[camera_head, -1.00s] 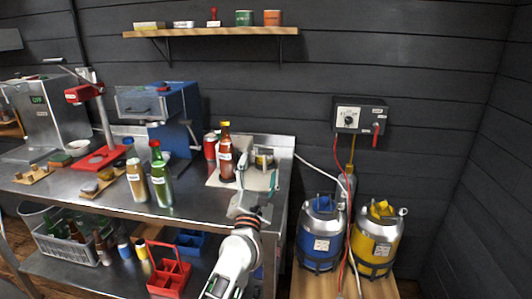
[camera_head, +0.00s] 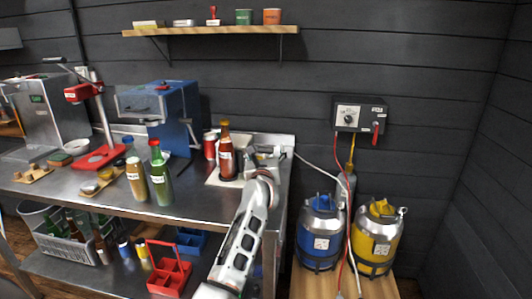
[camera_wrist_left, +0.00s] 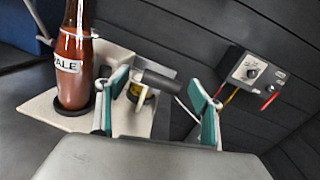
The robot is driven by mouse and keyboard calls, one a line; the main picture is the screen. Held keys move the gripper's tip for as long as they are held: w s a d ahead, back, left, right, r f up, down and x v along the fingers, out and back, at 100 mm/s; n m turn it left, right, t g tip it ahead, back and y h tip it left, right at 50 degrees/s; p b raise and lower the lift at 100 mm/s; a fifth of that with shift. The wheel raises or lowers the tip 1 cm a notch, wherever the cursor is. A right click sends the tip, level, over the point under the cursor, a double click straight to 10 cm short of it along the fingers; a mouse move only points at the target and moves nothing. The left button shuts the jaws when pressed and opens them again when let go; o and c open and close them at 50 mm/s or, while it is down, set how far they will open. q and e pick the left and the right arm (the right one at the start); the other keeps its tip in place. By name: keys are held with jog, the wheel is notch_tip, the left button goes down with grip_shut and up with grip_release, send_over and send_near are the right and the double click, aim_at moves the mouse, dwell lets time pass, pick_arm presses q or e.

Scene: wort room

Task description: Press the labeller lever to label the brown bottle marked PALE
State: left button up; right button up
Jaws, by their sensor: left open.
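The brown bottle (camera_head: 226,158) stands upright on the pale labeller base (camera_head: 213,181) at the right end of the steel bench. In the left wrist view the bottle (camera_wrist_left: 72,85) reads PALE and stands on a dark round pad. The labeller lever (camera_wrist_left: 160,82) has a dark cylindrical grip and shows between my fingers. My left gripper (camera_head: 262,160) is at the labeller, right of the bottle. In the left wrist view its green-padded fingers (camera_wrist_left: 160,98) are open on either side of the lever; I cannot tell whether they touch it. My right gripper is out of view.
A green bottle (camera_head: 160,178) and an amber bottle (camera_head: 137,180) stand left on the bench. A blue machine (camera_head: 172,110) and a red lever press (camera_head: 98,130) stand further left. Two kegs are at the right.

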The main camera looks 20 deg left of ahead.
pick_arm(q)
jog(key=shift+w+a, duration=0.15)
jog(key=shift+w, duration=0.2)
jog(key=shift+c, duration=0.3)
